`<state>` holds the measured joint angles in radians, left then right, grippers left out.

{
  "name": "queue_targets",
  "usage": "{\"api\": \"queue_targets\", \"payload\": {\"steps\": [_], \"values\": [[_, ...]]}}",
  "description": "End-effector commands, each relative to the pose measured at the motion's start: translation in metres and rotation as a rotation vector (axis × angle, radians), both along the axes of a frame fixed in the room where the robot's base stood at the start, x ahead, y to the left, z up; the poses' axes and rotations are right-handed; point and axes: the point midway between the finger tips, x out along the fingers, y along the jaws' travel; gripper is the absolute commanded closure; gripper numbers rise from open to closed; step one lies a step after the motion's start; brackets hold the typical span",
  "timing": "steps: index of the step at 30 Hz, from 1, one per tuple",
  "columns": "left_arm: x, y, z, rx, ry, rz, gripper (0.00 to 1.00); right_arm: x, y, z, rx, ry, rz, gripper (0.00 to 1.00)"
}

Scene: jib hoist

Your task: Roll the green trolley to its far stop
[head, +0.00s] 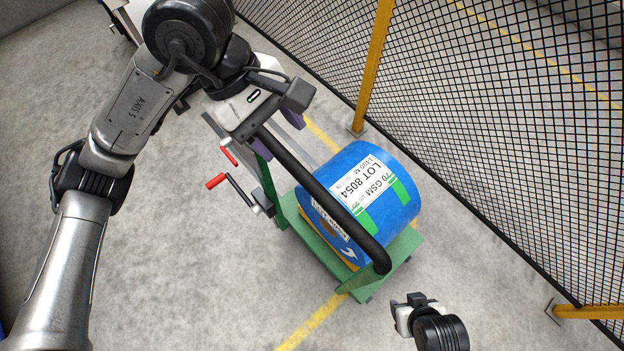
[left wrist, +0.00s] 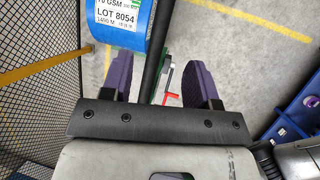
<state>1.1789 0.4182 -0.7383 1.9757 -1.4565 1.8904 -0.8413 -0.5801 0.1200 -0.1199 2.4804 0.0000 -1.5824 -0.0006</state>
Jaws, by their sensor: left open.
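The green trolley (head: 404,252) stands on the floor right of centre in the head view, carrying a blue roll (head: 398,200) labelled LOT 8054. The roll also shows in the left wrist view (left wrist: 120,28). The trolley's black push handle (head: 325,203) slants up to my left gripper (head: 264,136). In the left wrist view the handle (left wrist: 157,50) runs between the two purple fingers, which are apart and not closed on it. Whether a finger touches it cannot be told. My right gripper (head: 410,305) is at the bottom, right of the trolley; its jaw opening is unclear.
A mesh fence with yellow posts (head: 372,65) runs along the right, close to the trolley. Red-gripped cranks (head: 215,181) stick out on the trolley's left side. Yellow floor lines (head: 312,322) pass under it. Concrete floor at lower left is clear. Blue objects (left wrist: 295,115) show at right in the left wrist view.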

Motion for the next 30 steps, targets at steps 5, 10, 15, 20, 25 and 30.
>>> {"api": "queue_targets", "payload": {"steps": [5, 10, 15, 20, 25, 30], "values": [[-0.002, 0.003, -0.007, 0.022, -0.023, -0.066, 0.45, 0.000, 0.000, -0.001, 0.001, -0.003, -0.001, 0.45], [-0.005, -0.006, -0.027, 0.019, -0.025, -0.074, 0.45, 0.000, 0.000, -0.004, 0.001, -0.002, -0.001, 0.45], [-0.010, -0.019, -0.057, 0.018, -0.023, -0.074, 0.45, 0.000, 0.000, -0.008, 0.001, -0.002, -0.001, 0.45], [-0.014, -0.031, -0.083, 0.017, -0.023, -0.072, 0.45, 0.000, 0.000, -0.012, 0.001, -0.002, -0.001, 0.45], [-0.018, -0.041, -0.105, 0.018, -0.024, -0.072, 0.45, 0.000, 0.000, -0.015, 0.000, -0.001, 0.000, 0.45], [-0.020, -0.047, -0.119, 0.016, -0.025, -0.071, 0.45, 0.000, 0.000, -0.016, 0.000, -0.001, 0.000, 0.45]]}}
